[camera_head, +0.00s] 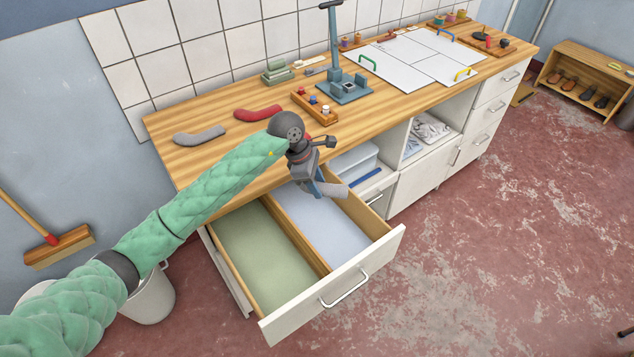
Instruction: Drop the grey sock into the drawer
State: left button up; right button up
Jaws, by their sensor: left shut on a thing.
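My left gripper (318,187) is shut on a grey sock (334,190), which sticks out to the right of the fingers. They hang over the rear part of the open drawer (333,296), above its pale blue right compartment (322,232). The drawer's left compartment (262,258) has a green bottom, and a wooden divider parts the two. Both compartments look empty where they show. Another grey sock (200,135) and a red sock (258,113) lie on the wooden worktop. My right gripper is out of view.
The worktop (222,157) edge lies just behind the gripper. A blue-grey press stand (345,88), a small wooden tray (316,108) and white panels (412,58) stand farther right. A broom (58,247) and a bucket (152,298) are at the left.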

pick_arm(q)
jog(key=shift+f, duration=3)
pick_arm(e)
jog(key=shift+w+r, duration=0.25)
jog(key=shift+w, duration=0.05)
pick_arm(q)
jog(key=o, duration=1)
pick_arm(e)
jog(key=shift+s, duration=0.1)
